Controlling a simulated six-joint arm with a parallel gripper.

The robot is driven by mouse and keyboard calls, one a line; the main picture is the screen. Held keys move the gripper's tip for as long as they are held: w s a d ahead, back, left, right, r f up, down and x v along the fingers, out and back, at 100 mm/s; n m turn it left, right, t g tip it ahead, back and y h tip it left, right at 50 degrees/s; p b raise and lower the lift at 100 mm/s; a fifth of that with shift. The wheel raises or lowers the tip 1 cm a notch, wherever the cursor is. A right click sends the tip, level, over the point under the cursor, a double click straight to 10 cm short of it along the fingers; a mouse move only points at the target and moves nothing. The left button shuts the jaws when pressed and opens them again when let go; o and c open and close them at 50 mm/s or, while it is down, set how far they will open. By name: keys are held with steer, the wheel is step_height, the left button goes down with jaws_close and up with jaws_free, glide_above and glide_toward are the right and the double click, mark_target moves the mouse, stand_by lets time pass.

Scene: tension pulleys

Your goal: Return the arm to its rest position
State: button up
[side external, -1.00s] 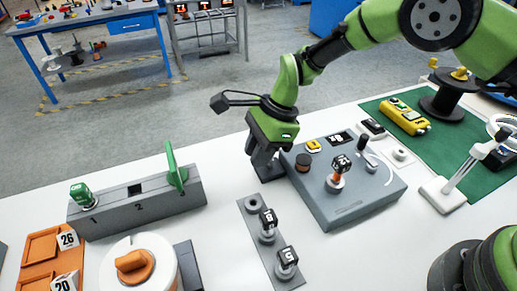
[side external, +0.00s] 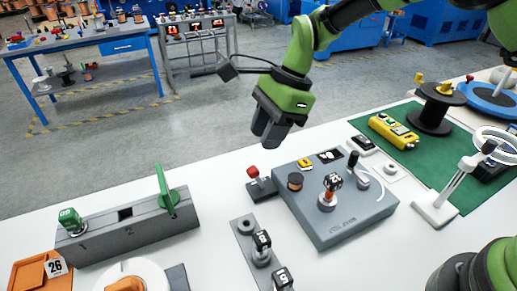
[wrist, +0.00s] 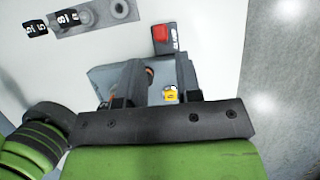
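My gripper (side external: 265,142) hangs in the air above the back edge of the white table, fingers pointing down and empty. In the wrist view its two dark fingers (wrist: 158,78) stand apart with a gap between them. Below it in the side view is a small dark block with a red top (side external: 254,173), standing on the table clear of the fingers. The red-topped block also shows in the wrist view (wrist: 163,38), beyond the fingertips.
A grey control box (side external: 335,222) with knobs and a lever stands right of the red-topped block. A plate with pegs (side external: 240,233) is in front, and a long grey box with a green lever (side external: 130,228) is left. Several items stand on a green mat (side external: 445,177).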

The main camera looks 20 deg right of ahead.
steer(key=shift+d+r, duration=0.15)
steer(key=shift+r, duration=0.2)
steer(key=s+d+r+n+t, duration=0.2)
steer(key=s+d+r+n, duration=0.15)
steer(key=r, duration=0.45)
steer(key=s+d+r+n+t, duration=0.1)
steer(key=s+d+r+n, duration=0.3)
steer(key=r, duration=0.3)
steer(key=s+d+r+n+t+h, duration=0.1)
steer(key=s+d+n+t, duration=0.1)
steer(key=s, duration=0.6)
steer(key=s+d+r+n+t+h, duration=0.1)
steer(key=s+d+n+t, duration=0.1)
steer(key=s+d+n, duration=0.2)
steer(key=s+d, duration=0.2)
steer(key=s, duration=0.2)
steer(key=shift+h, duration=0.3)
